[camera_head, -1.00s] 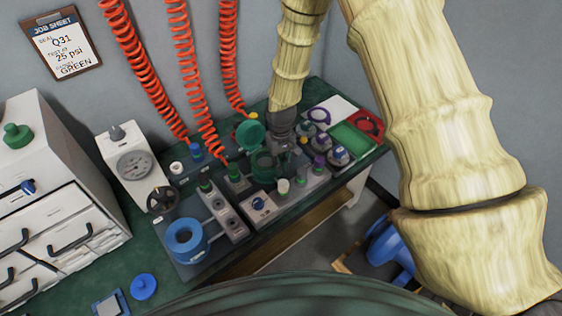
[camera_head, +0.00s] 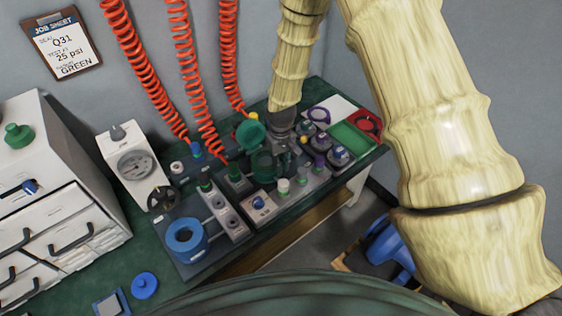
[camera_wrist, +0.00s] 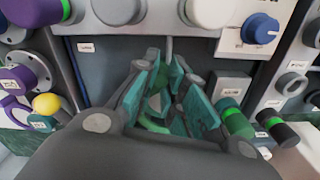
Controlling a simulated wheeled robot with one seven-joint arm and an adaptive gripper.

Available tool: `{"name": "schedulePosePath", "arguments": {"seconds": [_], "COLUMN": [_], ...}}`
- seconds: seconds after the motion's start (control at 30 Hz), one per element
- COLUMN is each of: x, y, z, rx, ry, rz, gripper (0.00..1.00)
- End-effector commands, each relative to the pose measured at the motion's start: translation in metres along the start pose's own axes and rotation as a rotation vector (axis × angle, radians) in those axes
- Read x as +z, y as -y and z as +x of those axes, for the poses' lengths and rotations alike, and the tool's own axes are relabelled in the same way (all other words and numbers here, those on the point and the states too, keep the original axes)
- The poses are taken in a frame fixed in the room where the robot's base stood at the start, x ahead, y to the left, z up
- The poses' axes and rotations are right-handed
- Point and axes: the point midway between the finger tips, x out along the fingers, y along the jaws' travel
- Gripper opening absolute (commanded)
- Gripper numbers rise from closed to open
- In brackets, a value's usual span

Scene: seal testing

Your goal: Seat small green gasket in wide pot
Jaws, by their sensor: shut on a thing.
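My gripper (camera_head: 279,150) points down at the dark green pot (camera_head: 263,170), at its right side in the head view. In the wrist view my gripper (camera_wrist: 165,85) has its teal-padded fingers closed in, with a bright green gasket (camera_wrist: 151,123) partly visible between them. The fingers hide most of the gasket. The green pot's round lid (camera_head: 250,133) stands raised behind it. A wide blue pot (camera_head: 185,238) stands open at the front left. I cannot tell whether the gasket touches the green pot.
A blue lid (camera_head: 144,286) lies at the front left. A gauge box (camera_head: 132,160) stands behind the blue pot. Small fittings crowd the right, beside a green tray (camera_head: 352,138). Red coiled hoses (camera_head: 187,70) hang behind the bench. A blue knob (camera_wrist: 260,28) is close in the wrist view.

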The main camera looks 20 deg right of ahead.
Motion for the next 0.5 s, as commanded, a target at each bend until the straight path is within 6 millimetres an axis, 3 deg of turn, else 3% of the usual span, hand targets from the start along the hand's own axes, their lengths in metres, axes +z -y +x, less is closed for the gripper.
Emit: {"name": "schedulePosePath", "arguments": {"seconds": [0.5], "x": [0.0001], "y": [-0.0001], "z": [0.0075], "rx": [0.000], "ry": [0.000], "rz": [0.000], "gripper": [0.00]}}
